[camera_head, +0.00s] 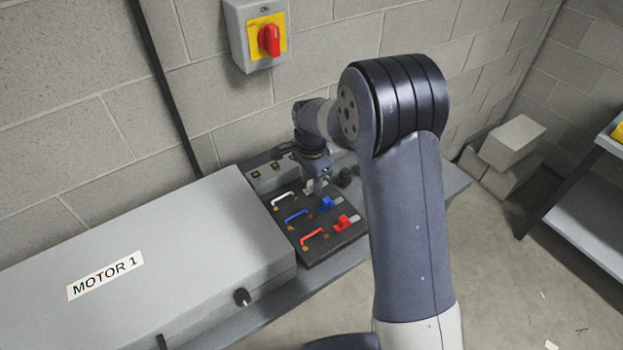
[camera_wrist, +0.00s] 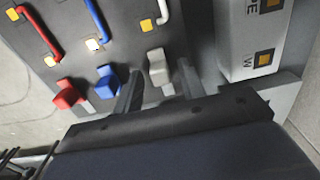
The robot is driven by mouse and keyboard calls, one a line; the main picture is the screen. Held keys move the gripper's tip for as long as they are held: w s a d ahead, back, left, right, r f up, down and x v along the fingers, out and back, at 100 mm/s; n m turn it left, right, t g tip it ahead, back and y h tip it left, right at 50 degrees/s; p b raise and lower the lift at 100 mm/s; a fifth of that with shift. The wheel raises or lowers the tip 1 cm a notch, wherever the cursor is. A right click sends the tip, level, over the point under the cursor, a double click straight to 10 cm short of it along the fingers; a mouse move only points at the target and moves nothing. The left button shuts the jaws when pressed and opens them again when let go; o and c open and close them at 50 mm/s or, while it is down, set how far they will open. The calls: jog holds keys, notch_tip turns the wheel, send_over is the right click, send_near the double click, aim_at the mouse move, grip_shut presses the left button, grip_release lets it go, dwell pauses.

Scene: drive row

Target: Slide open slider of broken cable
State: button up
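A dark panel (camera_head: 322,256) carries a white, a blue and a red cable, each with a slider of its colour. In the wrist view the white slider (camera_wrist: 158,70) lies between the two fingers of my gripper (camera_wrist: 160,78), with a slight gap seeming to show beside it. The blue slider (camera_wrist: 107,80) and red slider (camera_wrist: 66,93) sit to its left. The white cable (camera_wrist: 161,10), blue cable (camera_wrist: 98,18) and red cable (camera_wrist: 38,30) run above them. In the head view my gripper (camera_head: 318,187) is low over the panel. I cannot tell which cable is broken.
A grey box labelled MOTOR 1 (camera_head: 190,262) stands left of the panel. A red rotary switch (camera_head: 269,40) is on the wall above. Pale blocks (camera_head: 512,142) and a shelf (camera_head: 590,205) are at right. A labelled grey box (camera_wrist: 255,40) lies beside the panel in the wrist view.

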grip_shut()
jog(key=shift+w+d, duration=0.1)
dwell(0.3)
jog(key=shift+w+d, duration=0.6)
jog(key=shift+d, duration=0.3)
jog(key=shift+o, duration=0.3)
grip_release()
jog(key=shift+r, duration=0.15)
